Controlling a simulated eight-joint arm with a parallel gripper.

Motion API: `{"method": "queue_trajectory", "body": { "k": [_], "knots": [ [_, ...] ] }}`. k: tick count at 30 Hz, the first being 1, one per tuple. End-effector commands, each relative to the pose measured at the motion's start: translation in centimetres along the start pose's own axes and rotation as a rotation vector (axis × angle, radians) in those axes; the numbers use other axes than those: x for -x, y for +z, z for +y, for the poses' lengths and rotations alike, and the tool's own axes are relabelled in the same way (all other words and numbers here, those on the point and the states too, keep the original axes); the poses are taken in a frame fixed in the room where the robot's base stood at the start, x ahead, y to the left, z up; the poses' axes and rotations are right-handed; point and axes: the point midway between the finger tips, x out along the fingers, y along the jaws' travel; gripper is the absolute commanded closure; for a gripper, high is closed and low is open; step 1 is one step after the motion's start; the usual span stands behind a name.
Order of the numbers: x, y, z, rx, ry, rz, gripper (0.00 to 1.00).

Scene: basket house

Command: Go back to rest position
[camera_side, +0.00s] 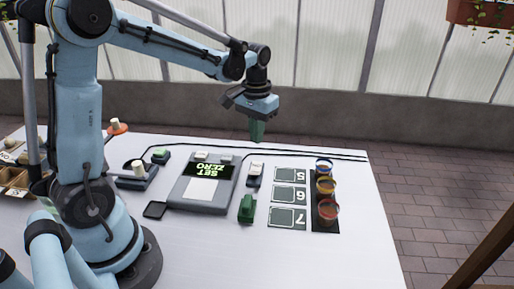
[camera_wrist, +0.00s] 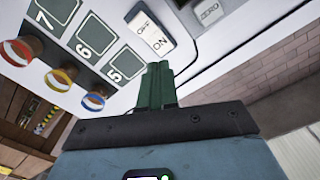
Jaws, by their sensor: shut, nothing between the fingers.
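My gripper (camera_side: 257,130) hangs from my blue arm above the back part of the white table, to the right of the scale. Its green fingers are shut together with nothing between them. In the wrist view the shut green fingers (camera_wrist: 158,85) point toward the white ON/OFF switch (camera_wrist: 152,35). The gripper is clear of the table and touches nothing that I can see.
The scale (camera_side: 203,182) reads "SET ZERO". A green block (camera_side: 247,208) stands right of it. Three jars with blue, yellow and red rims (camera_side: 327,211) stand beside the numbered squares 5, 6, 7 (camera_side: 287,195). Wooden trays (camera_side: 15,180) are at the left. The air around the gripper is free.

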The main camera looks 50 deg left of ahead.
Motion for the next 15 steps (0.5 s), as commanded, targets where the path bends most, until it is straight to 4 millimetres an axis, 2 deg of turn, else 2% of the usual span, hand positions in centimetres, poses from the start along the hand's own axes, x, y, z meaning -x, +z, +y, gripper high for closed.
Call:
{"method": "queue_trajectory", "body": {
  "k": [8, 11, 15],
  "knots": [
    [0.2, 0.2, 0.1, -0.004, 0.001, 0.009, 1.0],
    [0.9, 0.9, 0.6, -0.019, 0.003, 0.042, 1.0],
    [2.5, 2.8, 1.6, -0.058, 0.01, 0.13, 1.0]
  ]
}}
